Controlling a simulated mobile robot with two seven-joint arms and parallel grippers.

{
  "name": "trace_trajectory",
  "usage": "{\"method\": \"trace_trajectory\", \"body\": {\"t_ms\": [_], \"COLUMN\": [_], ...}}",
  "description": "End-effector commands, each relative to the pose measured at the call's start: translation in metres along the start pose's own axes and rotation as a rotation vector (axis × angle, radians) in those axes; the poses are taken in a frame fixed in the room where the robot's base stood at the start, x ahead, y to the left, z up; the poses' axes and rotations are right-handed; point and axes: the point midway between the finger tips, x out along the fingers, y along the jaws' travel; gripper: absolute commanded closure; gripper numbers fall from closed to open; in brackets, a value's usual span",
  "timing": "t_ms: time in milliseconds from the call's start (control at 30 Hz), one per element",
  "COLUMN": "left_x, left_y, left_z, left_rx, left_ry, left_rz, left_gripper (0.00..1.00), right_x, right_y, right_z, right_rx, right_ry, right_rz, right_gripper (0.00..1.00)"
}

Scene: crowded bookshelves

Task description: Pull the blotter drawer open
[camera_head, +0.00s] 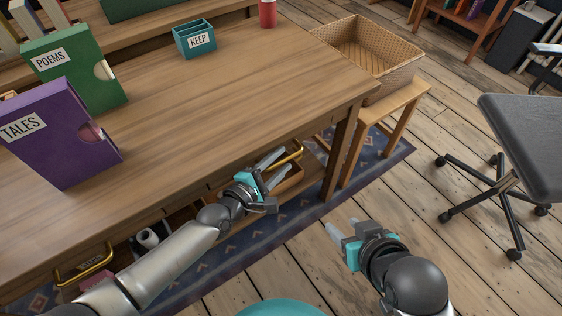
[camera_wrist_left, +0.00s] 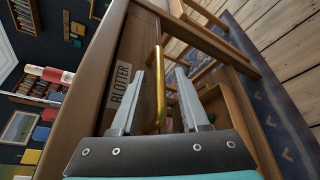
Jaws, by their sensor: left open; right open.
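The blotter drawer shows in the left wrist view as a brown front with a BLOTTER label (camera_wrist_left: 120,82) and a brass bar handle (camera_wrist_left: 160,88). My left gripper (camera_wrist_left: 168,72) is open, with its fingers on either side of the handle; I cannot tell whether they touch it. In the head view my left gripper (camera_head: 277,168) is at the table's front edge, near the right end, beside the brass handle (camera_head: 288,156). The table top hides the drawer front there. My right gripper (camera_head: 342,230) is open and empty, out over the floor right of the table.
Purple TALES (camera_head: 60,135) and green POEMS (camera_head: 85,75) boxes and a teal KEEP holder (camera_head: 195,40) stand on the table (camera_head: 210,110). A wicker basket (camera_head: 400,78) sits on a stool at right. A dark chair (camera_head: 525,140) stands further right. Another brass handle (camera_head: 85,264) is at lower left.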

Motion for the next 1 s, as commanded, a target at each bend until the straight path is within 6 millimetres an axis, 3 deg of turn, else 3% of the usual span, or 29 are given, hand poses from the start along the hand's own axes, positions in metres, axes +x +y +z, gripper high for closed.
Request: {"method": "trace_trajectory", "body": {"t_ms": [467, 867, 1000], "left_x": [0.0069, 0.0066, 0.0066], "left_y": [0.0003, 0.0001, 0.0001], "left_z": [0.0004, 0.0003, 0.0002], "left_rx": [-0.001, -0.001, -0.001], "left_ry": [0.000, 0.000, 0.000], "left_rz": [0.000, 0.000, 0.000], "left_gripper": [0.55, 0.98, 1.00], "right_x": [0.0039, 0.0041, 0.0041], "right_y": [-0.0045, -0.0042, -0.0042], "right_z": [-0.0039, -0.0038, -0.0038], "right_rx": [0.000, 0.000, 0.000], "right_ry": [0.044, 0.044, 0.043], "right_rz": [-0.012, -0.012, -0.011], "right_gripper": [0.50, 0.50, 0.50]}}
